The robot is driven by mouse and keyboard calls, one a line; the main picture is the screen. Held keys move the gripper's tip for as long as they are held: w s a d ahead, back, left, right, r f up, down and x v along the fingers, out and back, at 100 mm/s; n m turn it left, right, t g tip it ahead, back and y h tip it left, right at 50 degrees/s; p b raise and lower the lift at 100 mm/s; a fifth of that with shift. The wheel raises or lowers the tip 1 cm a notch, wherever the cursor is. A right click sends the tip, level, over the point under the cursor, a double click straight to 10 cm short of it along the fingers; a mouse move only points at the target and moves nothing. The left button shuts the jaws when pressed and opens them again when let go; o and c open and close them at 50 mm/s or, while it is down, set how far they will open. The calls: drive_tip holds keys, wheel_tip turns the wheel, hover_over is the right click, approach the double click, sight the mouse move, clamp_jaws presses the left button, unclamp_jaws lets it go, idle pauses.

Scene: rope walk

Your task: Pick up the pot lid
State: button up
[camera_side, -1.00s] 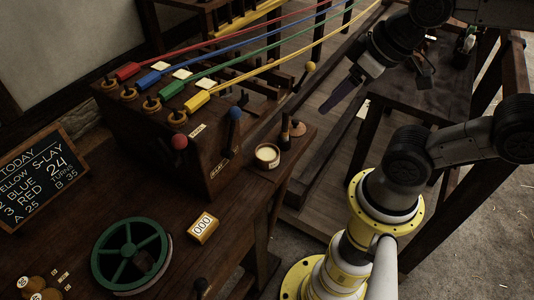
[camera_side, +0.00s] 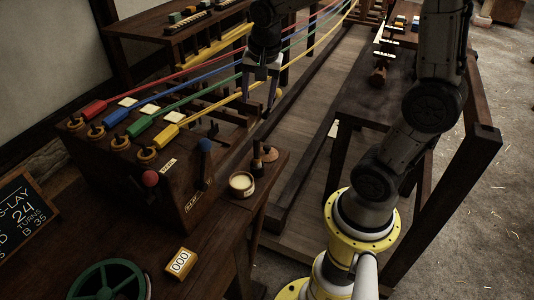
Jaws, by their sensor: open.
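A small brown wooden disc with a knob, which looks like the pot lid (camera_side: 270,154), lies on the bench's back right corner. An open round pot (camera_side: 242,184) with pale contents stands in front of it. A dark upright piece (camera_side: 257,162) stands between them. My gripper (camera_side: 261,100) is open and empty, fingers pointing down. In the picture it is above the lid and overlaps the yellow rope; its exact height and distance from the lid cannot be told.
Red, blue, green and yellow ropes (camera_side: 225,107) run from the wooden box (camera_side: 180,195) to the back right. A counter (camera_side: 180,262) and green wheel (camera_side: 108,281) are in front.

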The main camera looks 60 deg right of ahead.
drive_tip(key=m+g, duration=0.1)
drive_tip(key=g, duration=0.1)
approach(267, 147)
drive_tip(key=shift+d+f, duration=0.15)
drive_tip(key=shift+f, duration=0.4)
drive_tip(key=shift+d+f, duration=0.2)
drive_tip(key=shift+f, duration=0.3)
drive_tip(key=shift+w+d+f, duration=0.1)
drive_tip(key=shift+d+f, duration=0.05)
drive_tip(key=shift+f, duration=1.45)
drive_tip(key=shift+w+d+f, duration=0.1)
drive_tip(key=shift+d+f, duration=0.1)
drive_tip(key=shift+f, duration=1.4)
clamp_jaws()
